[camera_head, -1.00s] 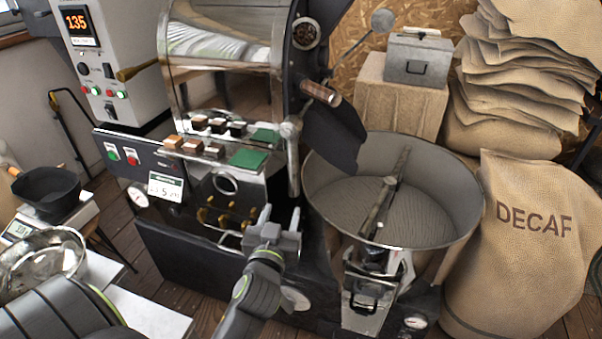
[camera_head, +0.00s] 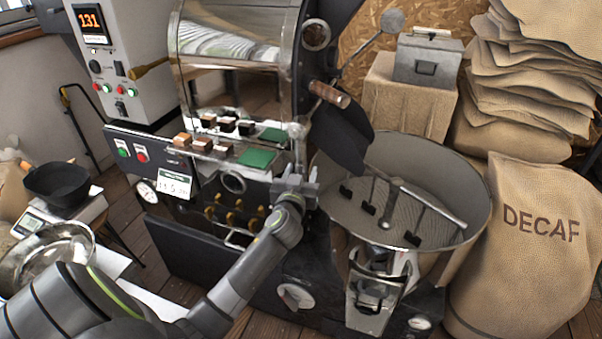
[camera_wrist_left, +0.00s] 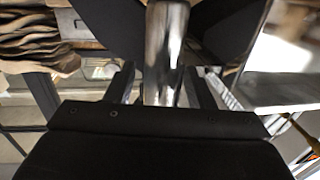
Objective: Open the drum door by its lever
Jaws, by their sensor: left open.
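The roaster's dark drum front (camera_head: 308,85) faces right, with a wood-handled lever (camera_head: 328,94) sticking out of it. A metal rod with a grey ball (camera_head: 391,21) at its upper end slants behind that handle. A second round grey knob (camera_head: 297,131) sits lower, at the front's near edge. My left gripper (camera_head: 298,181) is below that knob. In the left wrist view its two fingers (camera_wrist_left: 160,88) are open, with a shiny metal bar (camera_wrist_left: 164,50) showing between them. I cannot tell whether they touch it, or which part it is. My right gripper is out of view.
A round cooling tray (camera_head: 470,185) with a stirrer arm (camera_head: 425,205) stands right of my gripper, under a black chute (camera_head: 343,133). A DECAF sack (camera_head: 540,260) stands at the right. The control cabinet (camera_head: 140,95) is at the left.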

